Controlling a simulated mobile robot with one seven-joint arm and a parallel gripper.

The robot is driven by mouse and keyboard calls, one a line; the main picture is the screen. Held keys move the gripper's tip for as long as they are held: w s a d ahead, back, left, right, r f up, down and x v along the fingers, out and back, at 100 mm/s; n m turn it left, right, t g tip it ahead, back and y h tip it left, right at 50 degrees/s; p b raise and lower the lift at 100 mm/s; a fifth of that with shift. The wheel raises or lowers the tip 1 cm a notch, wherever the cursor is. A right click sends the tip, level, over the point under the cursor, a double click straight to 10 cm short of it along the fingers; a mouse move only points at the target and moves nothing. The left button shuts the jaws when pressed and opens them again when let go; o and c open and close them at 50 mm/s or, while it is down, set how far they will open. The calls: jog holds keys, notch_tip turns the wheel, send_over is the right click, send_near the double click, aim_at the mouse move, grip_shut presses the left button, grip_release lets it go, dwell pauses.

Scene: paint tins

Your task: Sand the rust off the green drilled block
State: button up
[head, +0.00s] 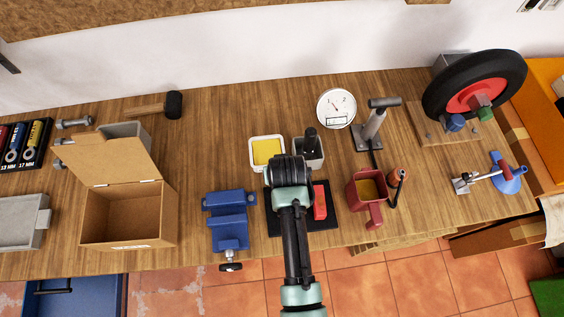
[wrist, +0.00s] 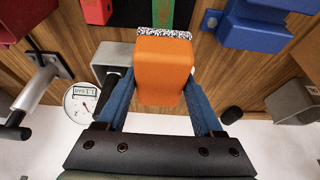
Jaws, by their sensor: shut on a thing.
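My gripper (wrist: 163,112) is shut on an orange sanding block (wrist: 163,68), with its blue-grey fingers on either side. A speckled black-and-white layer (wrist: 165,33) shows along the block's far edge. Just beyond it in the wrist view, a green block (wrist: 163,12) shows partly on a black mat (wrist: 133,14). The sanding block hides part of it, so I cannot see its holes, its rust, or whether the two touch. In the head view my arm covers the middle of the black mat (head: 275,222) and hides the green block and the sanding block.
A red block (head: 320,200) lies on the mat's right side. A yellow-filled tray (head: 252,165) and a grey holder (head: 317,160) stand behind. Bare bench lies between the cardboard box (head: 125,225) and vise.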

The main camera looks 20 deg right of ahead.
notch_tip(320, 180, up, 2)
jog(key=shift+s+r+p, duration=0.1)
jog(key=shift+p, duration=0.45)
dwell(0.4)
jog(key=shift+a+f, duration=0.2)
jog(key=s+a+n+b, duration=0.1)
jog(key=s+a+b, duration=0.1)
jog(key=a+b, duration=0.2)
jog(key=s+a+n+y+b, duration=0.1)
jog(key=s+a+n+b, duration=0.1)
jog(key=a, duration=0.6)
jog(key=shift+s+b, duration=0.75)
jog(key=shift+b, duration=0.2)
